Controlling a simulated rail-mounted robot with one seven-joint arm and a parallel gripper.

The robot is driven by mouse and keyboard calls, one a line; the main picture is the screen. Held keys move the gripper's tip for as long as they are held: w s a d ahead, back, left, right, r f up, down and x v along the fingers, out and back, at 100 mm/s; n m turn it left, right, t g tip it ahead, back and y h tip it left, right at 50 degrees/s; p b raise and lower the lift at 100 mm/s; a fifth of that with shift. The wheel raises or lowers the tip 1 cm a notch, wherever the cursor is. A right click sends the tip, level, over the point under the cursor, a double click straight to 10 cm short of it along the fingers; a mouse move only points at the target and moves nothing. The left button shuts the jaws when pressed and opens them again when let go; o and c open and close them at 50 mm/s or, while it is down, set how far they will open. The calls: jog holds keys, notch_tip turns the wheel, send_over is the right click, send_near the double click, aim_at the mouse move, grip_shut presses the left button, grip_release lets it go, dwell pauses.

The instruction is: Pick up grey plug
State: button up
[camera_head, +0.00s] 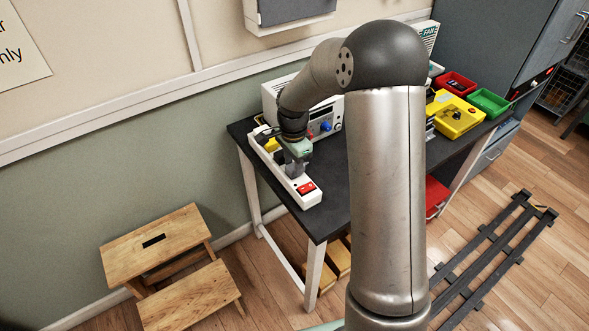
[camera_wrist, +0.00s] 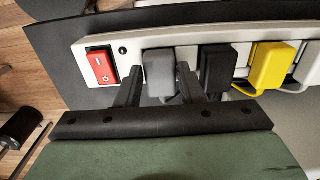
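The grey plug (camera_wrist: 159,74) sits in the white power strip (camera_wrist: 130,50), between the red switch and a black plug. My gripper (camera_wrist: 160,84) has one black finger on each side of the grey plug, with no clear gap to be seen between fingers and plug. The plug is still in the strip. In the head view, my gripper (camera_head: 298,165) points down over the power strip (camera_head: 303,198), and the grey plug is not clear there.
A black plug (camera_wrist: 216,70) stands close beside my right finger, with a yellow plug (camera_wrist: 271,67) beyond it. The red switch (camera_wrist: 101,67) is on the left. A white instrument (camera_head: 328,125) stands behind on the dark table (camera_head: 325,217). The table's front part is clear.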

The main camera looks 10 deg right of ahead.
jog(key=c, duration=0.6)
jog(key=shift+r, duration=0.1)
jog(key=shift+r, duration=0.55)
jog(key=s+d+r+b, duration=0.1)
jog(key=s+d+r, duration=0.1)
jog(key=d+r, duration=0.2)
jog(key=s+d+r+b, duration=0.1)
jog(key=s+d+r, duration=0.1)
jog(key=d+r, duration=0.2)
jog(key=s+d+r, duration=0.2)
jog(key=d+r, duration=0.1)
jog(key=d, duration=0.1)
jog(key=shift+s+d+r+b, duration=0.25)
jog(key=shift+r+b, duration=0.15)
